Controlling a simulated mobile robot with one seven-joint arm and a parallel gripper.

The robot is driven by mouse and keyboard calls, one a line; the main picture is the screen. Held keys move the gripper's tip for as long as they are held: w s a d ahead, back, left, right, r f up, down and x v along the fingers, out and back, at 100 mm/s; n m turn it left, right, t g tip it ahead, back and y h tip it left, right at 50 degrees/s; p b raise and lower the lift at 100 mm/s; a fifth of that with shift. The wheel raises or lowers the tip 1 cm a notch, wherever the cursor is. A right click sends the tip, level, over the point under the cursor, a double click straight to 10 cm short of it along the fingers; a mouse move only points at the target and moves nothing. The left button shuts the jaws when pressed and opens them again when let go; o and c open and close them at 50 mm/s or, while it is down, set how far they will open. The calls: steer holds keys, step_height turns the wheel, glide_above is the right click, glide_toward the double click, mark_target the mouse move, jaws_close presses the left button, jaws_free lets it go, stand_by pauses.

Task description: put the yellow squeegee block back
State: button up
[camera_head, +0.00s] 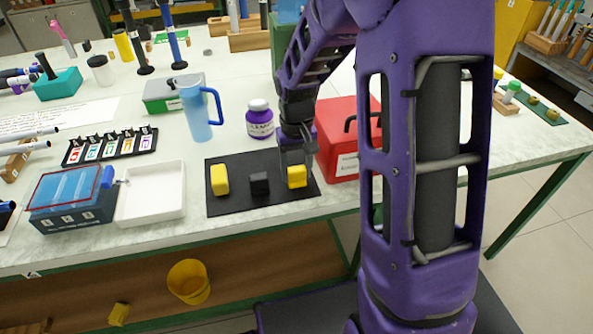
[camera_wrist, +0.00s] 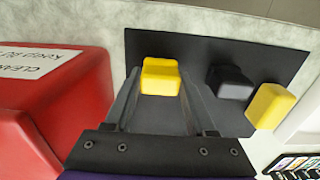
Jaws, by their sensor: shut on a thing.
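A yellow block (camera_head: 297,177) is at the right end of the black mat (camera_head: 235,202). My gripper (camera_head: 296,160) points down over it and is shut on it. In the wrist view this yellow block (camera_wrist: 161,78) sits between the two fingers, over the mat. I cannot tell whether it touches the mat or is just above it. A black block (camera_head: 259,184) lies in the middle of the mat. A second yellow block (camera_head: 219,180) lies at the mat's left end. Both also show right of my fingers in the wrist view.
A red box (camera_head: 342,140) stands close to the right of my gripper. A purple-labelled jar (camera_head: 259,120) and a blue pitcher (camera_head: 194,112) stand behind the mat. A white tray (camera_head: 150,194) is on the left. Below the table are a yellow bucket (camera_head: 188,282) and another yellow block (camera_head: 119,313).

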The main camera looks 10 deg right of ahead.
mark_target(297, 169)
steer(key=shift+f, duration=0.1)
steer(key=o, duration=1.3)
step_height(297, 169, up, 12)
steer(key=shift+r+p, duration=0.15)
steer(key=shift+p, duration=1)
